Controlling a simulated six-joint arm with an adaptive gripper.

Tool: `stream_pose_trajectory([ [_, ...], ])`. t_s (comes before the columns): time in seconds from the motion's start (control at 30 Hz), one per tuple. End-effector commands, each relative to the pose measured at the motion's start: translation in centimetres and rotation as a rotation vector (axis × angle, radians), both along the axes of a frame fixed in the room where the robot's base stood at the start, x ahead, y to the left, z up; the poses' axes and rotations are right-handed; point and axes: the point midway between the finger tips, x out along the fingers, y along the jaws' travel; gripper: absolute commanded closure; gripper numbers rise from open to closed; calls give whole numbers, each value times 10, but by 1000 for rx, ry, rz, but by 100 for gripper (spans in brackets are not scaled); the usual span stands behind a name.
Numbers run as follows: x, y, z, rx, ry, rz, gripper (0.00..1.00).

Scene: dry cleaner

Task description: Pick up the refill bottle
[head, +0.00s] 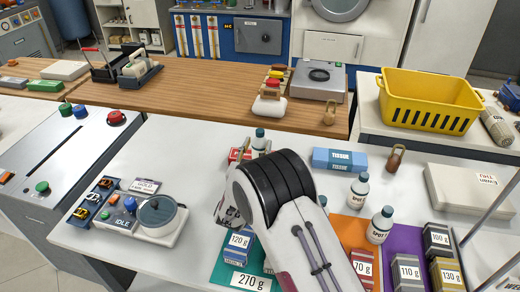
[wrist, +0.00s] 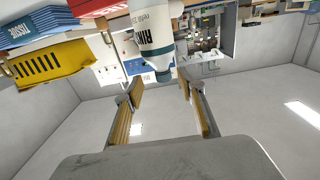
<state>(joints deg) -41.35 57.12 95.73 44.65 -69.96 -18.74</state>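A white bottle with a dark cap and a label that reads in part "RIN" (wrist: 150,32) shows upside down in the wrist view, just beyond my fingertips. My gripper (wrist: 158,92) is open, with its two fingers apart and nothing between them. In the head view a white bottle with a teal cap (head: 259,139) stands behind my arm, its lower part hidden; it appears to be the same one. Two similar bottles, a first one (head: 358,191) and a second one (head: 380,226), stand to the right with "SPOT" labels.
A red box (head: 236,155) stands beside the far bottle. A blue tissue box (head: 339,159) lies to its right. A scale-like device (head: 130,225) is at the left. Weight-marked boxes (head: 438,239) stand at the front right, and a yellow basket (head: 428,100) is at the back right.

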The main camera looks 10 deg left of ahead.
Motion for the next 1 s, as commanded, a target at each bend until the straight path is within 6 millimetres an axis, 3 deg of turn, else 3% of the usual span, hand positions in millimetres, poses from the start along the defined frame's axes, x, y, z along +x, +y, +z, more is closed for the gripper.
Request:
stream_pose_trajectory([
  [0.63,12,1,1,1,-1,0,61],
  [1.0,42,4,7,0,-1,-1,61],
])
